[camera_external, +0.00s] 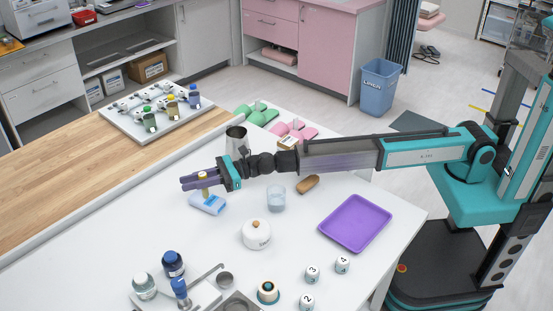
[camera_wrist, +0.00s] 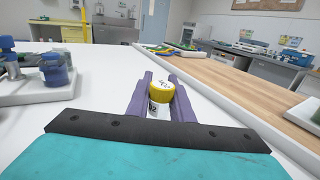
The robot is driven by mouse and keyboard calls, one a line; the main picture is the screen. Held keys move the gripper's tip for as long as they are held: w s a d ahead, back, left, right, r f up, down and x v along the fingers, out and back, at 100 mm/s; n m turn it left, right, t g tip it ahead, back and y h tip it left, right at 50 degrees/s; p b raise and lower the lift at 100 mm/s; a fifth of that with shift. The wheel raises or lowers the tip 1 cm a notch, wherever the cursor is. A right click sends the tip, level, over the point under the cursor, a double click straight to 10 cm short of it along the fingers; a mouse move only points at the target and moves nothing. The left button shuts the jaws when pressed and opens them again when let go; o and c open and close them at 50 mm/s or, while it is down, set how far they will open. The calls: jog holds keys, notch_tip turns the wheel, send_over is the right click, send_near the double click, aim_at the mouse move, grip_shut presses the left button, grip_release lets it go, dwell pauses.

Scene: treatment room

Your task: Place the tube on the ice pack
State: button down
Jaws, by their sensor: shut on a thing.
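My gripper (camera_external: 186,183) is shut on a tube with a yellow cap (camera_external: 204,175), held upright between the purple fingers. In the wrist view the tube's yellow cap (camera_wrist: 161,90) rises between the fingers, with part of a white label below it. The light blue ice pack (camera_external: 211,205) lies on the white table directly below my gripper in the external view. The tube's lower end is at or just above the pack; I cannot tell whether it touches. The ice pack is hidden in the wrist view.
A metal cup (camera_external: 237,137), a glass of water (camera_external: 276,199), a white lidded pot (camera_external: 256,234) and a purple tray (camera_external: 356,222) stand around my arm. A rack with several capped tubes (camera_external: 162,112) is at the back left. The table left of the ice pack is clear.

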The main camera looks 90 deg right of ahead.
jog(key=shift+f, duration=0.35)
jog(key=c, duration=1.6)
grip_release()
jog(key=shift+o, duration=0.2)
jog(key=shift+r, duration=0.1)
jog(key=shift+r, duration=0.15)
jog(key=v, duration=1.2)
